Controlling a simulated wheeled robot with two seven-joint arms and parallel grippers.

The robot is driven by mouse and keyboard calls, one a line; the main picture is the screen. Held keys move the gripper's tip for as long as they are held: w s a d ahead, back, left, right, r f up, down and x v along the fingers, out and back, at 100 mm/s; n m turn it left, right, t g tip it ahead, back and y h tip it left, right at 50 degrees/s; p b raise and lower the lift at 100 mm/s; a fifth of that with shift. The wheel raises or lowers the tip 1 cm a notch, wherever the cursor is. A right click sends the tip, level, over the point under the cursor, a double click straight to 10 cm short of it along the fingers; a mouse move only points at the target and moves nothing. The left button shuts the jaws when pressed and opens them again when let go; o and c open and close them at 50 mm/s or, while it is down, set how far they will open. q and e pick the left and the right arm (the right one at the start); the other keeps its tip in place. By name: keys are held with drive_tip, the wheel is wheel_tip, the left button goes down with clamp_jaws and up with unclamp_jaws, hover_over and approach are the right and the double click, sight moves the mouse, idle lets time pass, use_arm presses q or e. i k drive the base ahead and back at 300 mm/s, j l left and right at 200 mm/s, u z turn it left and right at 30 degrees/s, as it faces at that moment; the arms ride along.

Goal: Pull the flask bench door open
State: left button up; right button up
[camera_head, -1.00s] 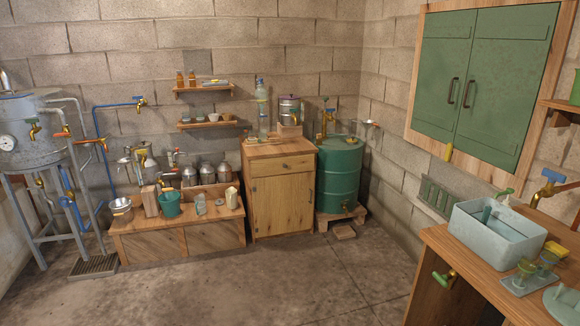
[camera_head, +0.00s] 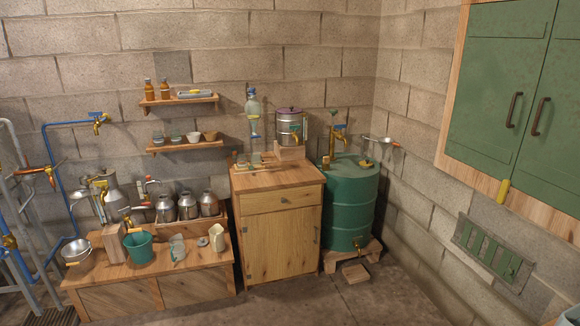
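The wooden cabinet in the middle, which looks like the flask bench (camera_head: 277,179), stands against the back wall. Its lower door (camera_head: 281,244) is shut, with a small dark handle (camera_head: 316,226) near its right edge. A drawer (camera_head: 282,199) above the door is also shut. Neither of my grippers shows in the view.
The floor in front looks clear.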

sight(279, 245)
drive_tip(key=i, duration=1.7)
